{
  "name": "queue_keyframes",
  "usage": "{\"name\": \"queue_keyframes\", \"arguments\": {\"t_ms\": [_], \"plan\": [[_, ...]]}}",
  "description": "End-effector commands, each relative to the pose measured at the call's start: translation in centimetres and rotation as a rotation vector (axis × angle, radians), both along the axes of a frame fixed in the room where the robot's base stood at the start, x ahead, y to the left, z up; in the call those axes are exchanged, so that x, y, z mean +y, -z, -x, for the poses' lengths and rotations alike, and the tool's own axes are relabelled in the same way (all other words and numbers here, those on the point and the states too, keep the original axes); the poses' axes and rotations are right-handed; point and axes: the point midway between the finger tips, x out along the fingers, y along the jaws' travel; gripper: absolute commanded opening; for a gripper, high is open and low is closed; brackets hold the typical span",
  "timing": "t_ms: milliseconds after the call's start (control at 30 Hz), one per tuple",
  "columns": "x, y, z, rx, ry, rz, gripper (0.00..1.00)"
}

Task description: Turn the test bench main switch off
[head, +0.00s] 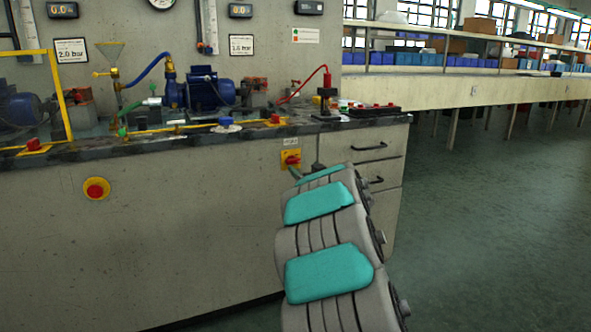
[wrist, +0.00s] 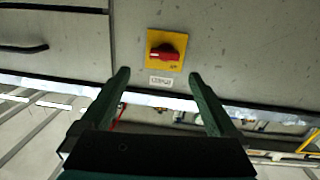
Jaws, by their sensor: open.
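The main switch (head: 291,159) is a red rotary knob on a yellow plate, on the bench front below the worktop edge, with a small white label above it. In the wrist view, which looks upside down, the switch (wrist: 167,52) shows its red handle lying roughly sideways. My gripper (wrist: 159,75) is open, with its two dark green fingers apart and nothing between them. The switch appears just beyond the fingertips, roughly centred between them, with no clear contact. In the head view my arm hides most of the gripper.
A red round button on a yellow base (head: 96,189) sits on the bench front to the left. Drawers with dark handles (head: 370,146) are right of the switch. Pumps, hoses and valves stand on the worktop (head: 180,140). The green floor (head: 490,230) at right is clear.

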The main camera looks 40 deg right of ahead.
Motion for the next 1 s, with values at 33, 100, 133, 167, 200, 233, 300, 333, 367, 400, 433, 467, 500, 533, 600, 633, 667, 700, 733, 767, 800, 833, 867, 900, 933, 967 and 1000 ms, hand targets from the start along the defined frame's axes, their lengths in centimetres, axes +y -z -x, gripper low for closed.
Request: {"name": "queue_keyframes", "arguments": {"t_ms": [33, 100, 133, 167, 200, 233, 300, 333, 367, 400, 433, 467, 500, 533, 600, 633, 667, 700, 733, 767, 800, 833, 867, 900, 933, 967, 1000], "plan": [[-0.3, 0.7, -0.2, -0.014, -0.026, -0.005, 0.95], [-0.3, 1.0, -0.4, -0.030, -0.058, -0.010, 0.95], [-0.3, 1.1, -0.5, -0.035, -0.067, -0.012, 0.95], [-0.3, 1.2, -0.6, -0.038, -0.073, -0.014, 0.95], [-0.3, 1.1, -0.8, -0.042, -0.080, -0.014, 0.95], [-0.3, 1.1, -0.9, -0.044, -0.082, -0.014, 0.95], [-0.4, 1.0, -1.4, -0.046, -0.085, -0.012, 0.95], [-0.4, 0.9, -1.7, -0.046, -0.085, -0.011, 0.95], [-0.5, 0.9, -2.1, -0.046, -0.085, -0.009, 0.95], [-0.6, 0.9, -2.5, -0.047, -0.086, -0.009, 0.95], [-0.6, 0.9, -2.9, -0.047, -0.086, -0.010, 0.95], [-0.7, 1.0, -3.3, -0.047, -0.086, -0.011, 0.95], [-0.9, 1.0, -3.9, -0.046, -0.085, -0.012, 0.95], [-1.0, 1.1, -4.3, -0.045, -0.085, -0.012, 0.95], [-1.2, 1.1, -5.1, -0.044, -0.084, -0.012, 0.95], [-1.3, 1.1, -5.5, -0.044, -0.084, -0.013, 0.95], [-1.4, 1.1, -5.8, -0.045, -0.084, -0.013, 0.95], [-1.5, 0.9, -6.2, -0.047, -0.084, -0.012, 0.95], [-1.5, 0.9, -6.5, -0.047, -0.084, -0.010, 0.95], [-1.6, 0.9, -6.7, -0.047, -0.083, -0.010, 0.95], [-1.7, 0.9, -7.0, -0.045, -0.082, -0.011, 0.95], [-1.8, 1.0, -7.2, -0.043, -0.081, -0.011, 0.95], [-1.9, 1.1, -7.4, -0.042, -0.081, -0.013, 0.95], [-1.9, 1.1, -7.6, -0.042, -0.081, -0.014, 0.95], [-1.9, 1.1, -7.8, -0.042, -0.082, -0.014, 0.95], [-1.9, 1.1, -7.9, -0.042, -0.082, -0.014, 0.95], [-1.9, 1.1, -8.0, -0.043, -0.082, -0.013, 0.95]]}}
